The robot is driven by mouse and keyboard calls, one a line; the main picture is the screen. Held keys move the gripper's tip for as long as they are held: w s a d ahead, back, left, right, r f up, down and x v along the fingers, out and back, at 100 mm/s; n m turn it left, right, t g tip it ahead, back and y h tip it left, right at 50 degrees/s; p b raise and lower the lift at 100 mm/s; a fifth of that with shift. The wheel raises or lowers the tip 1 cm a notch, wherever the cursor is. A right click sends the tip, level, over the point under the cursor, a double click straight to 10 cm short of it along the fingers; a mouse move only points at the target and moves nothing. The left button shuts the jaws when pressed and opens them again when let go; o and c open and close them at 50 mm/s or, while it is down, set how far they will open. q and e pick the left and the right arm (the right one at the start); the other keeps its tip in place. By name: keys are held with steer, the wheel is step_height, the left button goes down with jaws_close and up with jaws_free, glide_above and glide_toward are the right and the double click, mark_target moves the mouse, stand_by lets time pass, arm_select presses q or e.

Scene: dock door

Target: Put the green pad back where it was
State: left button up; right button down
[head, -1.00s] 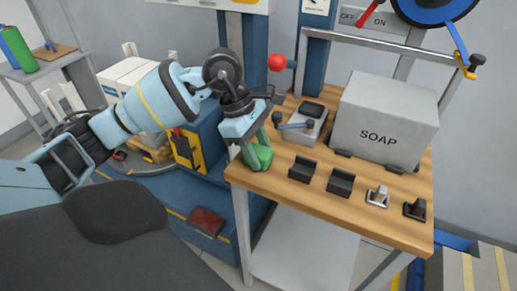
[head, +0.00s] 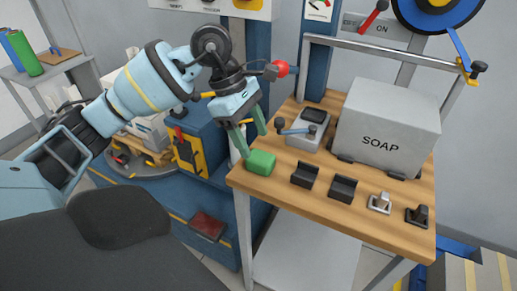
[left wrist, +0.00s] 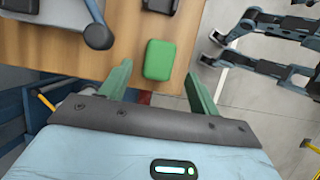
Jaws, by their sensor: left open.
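The green pad (head: 261,163) lies on the wooden table top near its left front corner; it also shows in the left wrist view (left wrist: 159,60). My left gripper (head: 254,142) is open just above and behind the pad. In the left wrist view its two green fingers (left wrist: 160,86) stand apart, with the pad just beyond their tips and between their lines. The pad looks free of the fingers. My right gripper does not show in the head view; dark and grey arm-like parts at the upper right of the wrist view are unclear.
The wooden table (head: 330,208) holds a grey SOAP box (head: 388,125), a grey lever box (head: 308,128), two black holders (head: 304,175) and two small switches (head: 380,202). A red ball knob (head: 281,68) stands behind. The pad is close to the table's edge.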

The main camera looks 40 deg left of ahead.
arm_select(q)
steer(key=v, duration=0.6)
steer(key=shift+r, duration=0.1)
stand_by(0.5)
